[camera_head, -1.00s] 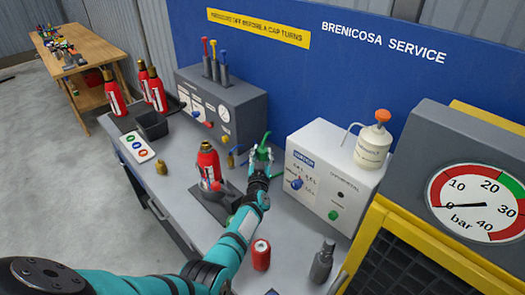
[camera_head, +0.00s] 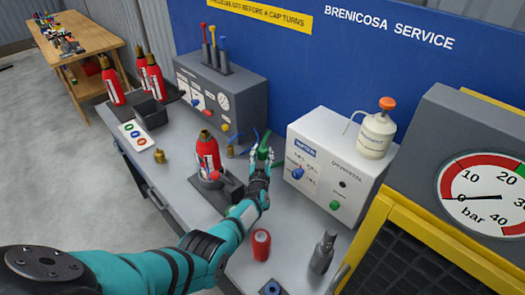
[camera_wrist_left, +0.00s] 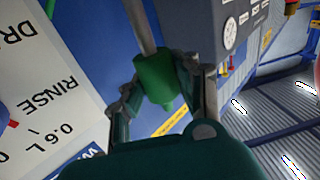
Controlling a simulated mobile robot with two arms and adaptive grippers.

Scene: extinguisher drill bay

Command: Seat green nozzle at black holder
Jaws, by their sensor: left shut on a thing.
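My left gripper (camera_head: 262,160) is shut on the green nozzle (camera_head: 265,143), above the bench between the grey panel unit and the white box. In the left wrist view the green nozzle (camera_wrist_left: 156,76) sits between both fingers, with a grey rod running up from it. Dark upright holders (camera_head: 216,66) stand on the grey unit with red, yellow and blue tops in them. A black open box (camera_head: 152,115) stands on the bench at left. I cannot tell for certain which is the black holder. My right gripper is not in view.
A red extinguisher (camera_head: 207,153) stands in a dark cradle left of my gripper. The white box (camera_head: 322,185) with a bottle (camera_head: 375,135) on top stands close at right. A red can (camera_head: 261,243) and a grey bottle (camera_head: 321,254) stand in front on the bench.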

